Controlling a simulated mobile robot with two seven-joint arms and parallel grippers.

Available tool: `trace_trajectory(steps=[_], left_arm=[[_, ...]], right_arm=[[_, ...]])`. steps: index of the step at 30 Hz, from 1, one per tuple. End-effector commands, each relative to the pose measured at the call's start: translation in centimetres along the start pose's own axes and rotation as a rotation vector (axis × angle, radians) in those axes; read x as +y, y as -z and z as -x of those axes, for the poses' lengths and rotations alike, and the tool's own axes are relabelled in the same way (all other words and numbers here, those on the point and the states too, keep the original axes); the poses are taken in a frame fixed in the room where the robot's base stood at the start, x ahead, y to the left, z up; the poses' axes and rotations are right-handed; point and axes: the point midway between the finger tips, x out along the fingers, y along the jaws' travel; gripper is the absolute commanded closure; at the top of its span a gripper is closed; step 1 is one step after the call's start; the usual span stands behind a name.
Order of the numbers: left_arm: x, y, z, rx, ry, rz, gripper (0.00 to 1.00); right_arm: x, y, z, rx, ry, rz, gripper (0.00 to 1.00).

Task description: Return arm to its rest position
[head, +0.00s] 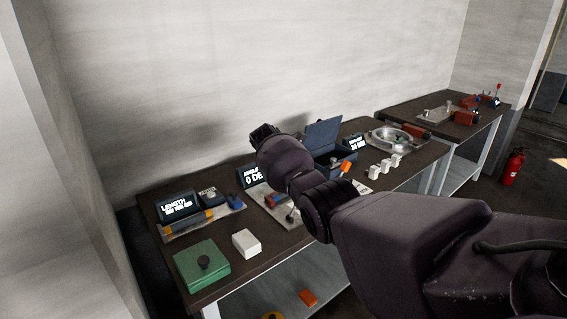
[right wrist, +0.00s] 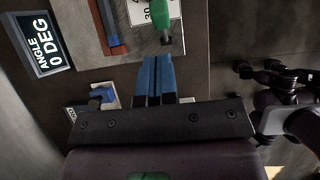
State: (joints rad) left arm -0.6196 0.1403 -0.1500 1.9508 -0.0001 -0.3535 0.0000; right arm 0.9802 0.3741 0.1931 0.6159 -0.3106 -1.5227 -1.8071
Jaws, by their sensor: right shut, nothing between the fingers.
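My right arm (head: 400,245) comes in from the right in the head view and reaches over the front bench. Its dark wrist end covers the middle of the bench, and the fingertips cannot be made out there. In the right wrist view my right gripper (right wrist: 158,63) has its two blue fingers shut together with nothing between them. My left gripper is not in view.
An angle display (right wrist: 46,42) reads 0 DEG. The bench also holds a length display (head: 179,206), a green box (head: 202,265), a white block (head: 246,243), an open blue box (head: 323,133) and a round metal tray (head: 392,137). A fire extinguisher (head: 513,167) stands at right.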

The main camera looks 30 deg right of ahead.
Motion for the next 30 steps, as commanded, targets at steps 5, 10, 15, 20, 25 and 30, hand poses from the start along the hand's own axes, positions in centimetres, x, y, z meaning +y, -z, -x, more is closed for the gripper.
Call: trace_trajectory(steps=[5, 10, 15, 20, 25, 30], left_arm=[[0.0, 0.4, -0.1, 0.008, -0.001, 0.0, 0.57], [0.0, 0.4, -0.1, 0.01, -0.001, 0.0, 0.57], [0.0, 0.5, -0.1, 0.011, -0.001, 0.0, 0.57], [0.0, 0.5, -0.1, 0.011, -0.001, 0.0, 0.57], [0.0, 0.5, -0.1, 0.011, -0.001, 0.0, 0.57], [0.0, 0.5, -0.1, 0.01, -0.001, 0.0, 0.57]], right_arm=[[0.1, -0.6, 2.3, 0.0, -0.004, -0.002, 1.0], [0.0, -0.9, 3.6, -0.001, -0.002, 0.0, 1.0], [0.0, -1.0, 3.9, 0.0, -0.001, 0.0, 1.0], [0.0, -1.0, 3.9, 0.0, -0.001, -0.032, 1.0], [1.3, -1.2, 4.0, -0.006, -0.085, -0.229, 1.0], [5.3, -2.6, 8.0, 0.035, -0.358, -0.55, 1.0]])
